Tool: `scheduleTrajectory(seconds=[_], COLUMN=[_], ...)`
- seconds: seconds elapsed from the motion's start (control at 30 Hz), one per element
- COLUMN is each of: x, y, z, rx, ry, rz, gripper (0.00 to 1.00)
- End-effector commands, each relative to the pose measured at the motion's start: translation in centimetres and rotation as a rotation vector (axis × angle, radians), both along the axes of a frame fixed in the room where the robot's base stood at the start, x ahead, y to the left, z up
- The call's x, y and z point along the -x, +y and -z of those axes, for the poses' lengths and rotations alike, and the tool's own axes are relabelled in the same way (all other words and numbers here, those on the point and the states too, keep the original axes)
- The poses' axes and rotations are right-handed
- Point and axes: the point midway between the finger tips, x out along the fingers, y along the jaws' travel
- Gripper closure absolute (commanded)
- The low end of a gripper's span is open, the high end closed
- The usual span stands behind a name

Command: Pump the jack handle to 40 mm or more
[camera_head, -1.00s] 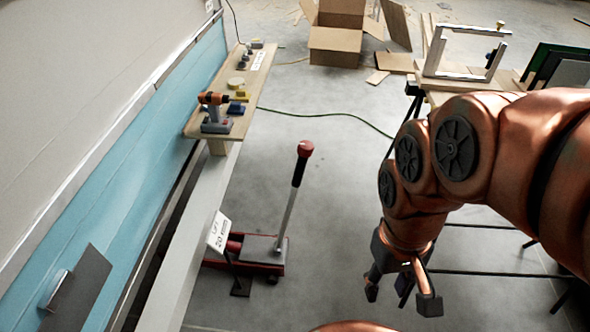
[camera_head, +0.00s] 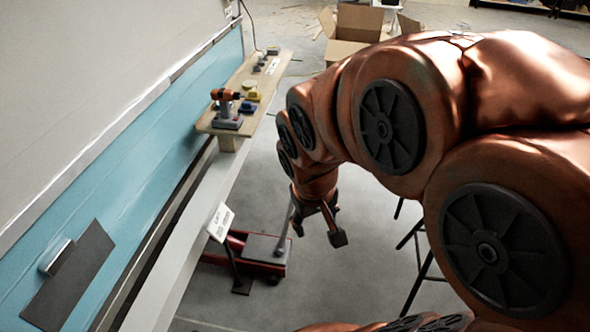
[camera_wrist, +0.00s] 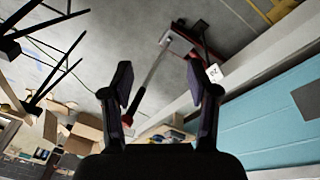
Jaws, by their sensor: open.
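The red floor jack (camera_head: 258,249) stands on the floor beside the camper's pale lower beam, its grey top plate visible. Its handle (camera_head: 284,236) rises from the right end; the upper part is hidden behind my arm. In the wrist view the handle (camera_wrist: 151,75) runs from the jack (camera_wrist: 184,40) down to its red knob (camera_wrist: 127,119), and appears between the fingers, nearer the left one. My gripper (camera_head: 318,232) is open beside the handle; it also shows in the wrist view (camera_wrist: 158,70). Contact cannot be told. A white sign (camera_head: 221,222) by the jack is hard to read.
A wooden shelf (camera_head: 246,95) on the camper wall holds an orange drill (camera_head: 225,100) and small items. A cardboard box (camera_head: 352,28) stands behind. Dark stand legs (camera_head: 412,240) are at the right. Floor between the jack and the legs is clear.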

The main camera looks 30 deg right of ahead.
Motion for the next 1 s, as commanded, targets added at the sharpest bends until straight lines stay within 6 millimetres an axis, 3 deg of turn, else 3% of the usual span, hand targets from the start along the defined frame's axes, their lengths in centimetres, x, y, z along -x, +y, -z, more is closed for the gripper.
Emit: scheduleTrajectory(seconds=[0.03, 0.2, 0.5, 0.73, 1.0], x=[-2.4, -10.3, -21.3, -27.0, -29.7], y=[-2.0, -8.1, -16.7, -20.6, -22.3], z=[2.4, 5.0, 9.2, 12.8, 17.6], rx=[0.032, 0.132, 0.214, 0.178, 0.027], ry=[-0.06, -0.282, -0.643, -0.903, -1.169], rz=[0.024, 0.049, 0.005, -0.081, -0.191], gripper=[0.4, 0.4, 0.4, 0.4, 0.4])
